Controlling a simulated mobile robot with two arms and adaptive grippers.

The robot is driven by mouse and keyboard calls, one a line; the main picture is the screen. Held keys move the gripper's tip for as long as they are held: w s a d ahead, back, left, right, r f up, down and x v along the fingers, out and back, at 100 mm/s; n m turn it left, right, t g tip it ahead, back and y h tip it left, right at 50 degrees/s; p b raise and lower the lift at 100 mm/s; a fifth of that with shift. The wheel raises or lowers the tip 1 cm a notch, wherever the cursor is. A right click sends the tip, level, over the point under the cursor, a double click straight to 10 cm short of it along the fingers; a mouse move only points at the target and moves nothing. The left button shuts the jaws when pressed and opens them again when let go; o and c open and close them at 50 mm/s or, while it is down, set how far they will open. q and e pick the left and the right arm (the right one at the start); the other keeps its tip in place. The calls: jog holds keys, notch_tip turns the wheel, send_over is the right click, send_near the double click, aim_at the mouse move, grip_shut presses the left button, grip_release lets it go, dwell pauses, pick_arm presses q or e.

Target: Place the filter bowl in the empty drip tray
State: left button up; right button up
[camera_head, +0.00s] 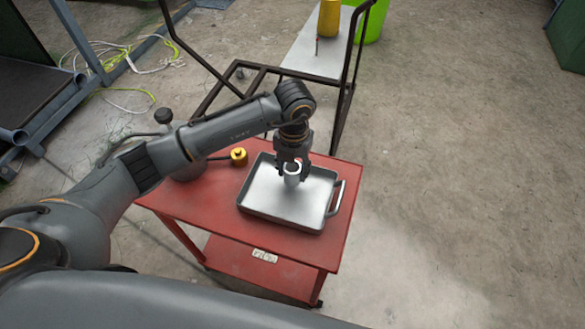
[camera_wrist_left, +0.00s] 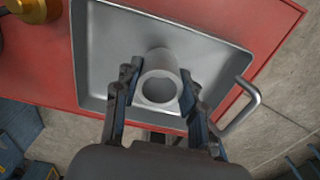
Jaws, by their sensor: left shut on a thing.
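The filter bowl (camera_head: 292,178) is a small pale grey, round, open-topped cup. My left gripper (camera_head: 292,174) is shut on it, over the drip tray (camera_head: 275,211). The tray is a shallow grey metal pan with a side handle, lying on a red cart. In the left wrist view the bowl (camera_wrist_left: 159,85) sits between the two fingers of my left gripper (camera_wrist_left: 160,92), with the tray (camera_wrist_left: 110,40) around and behind it. I cannot tell whether the bowl touches the tray floor. My right gripper is not in view.
The red cart (camera_head: 190,205) carries a small yellow-and-black object (camera_head: 238,156) left of the tray. It shows yellow in the left wrist view. A dark metal-framed trolley (camera_head: 318,50) with a yellow container (camera_head: 329,18) stands behind. Concrete floor at right is clear.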

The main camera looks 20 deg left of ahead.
pick_arm(q)
jog(key=shift+f, duration=0.65)
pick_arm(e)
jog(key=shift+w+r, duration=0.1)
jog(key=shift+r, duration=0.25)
pick_arm(q)
jog(key=shift+f, duration=0.25)
jog(key=o, duration=1.3)
jog(key=shift+r, duration=0.1)
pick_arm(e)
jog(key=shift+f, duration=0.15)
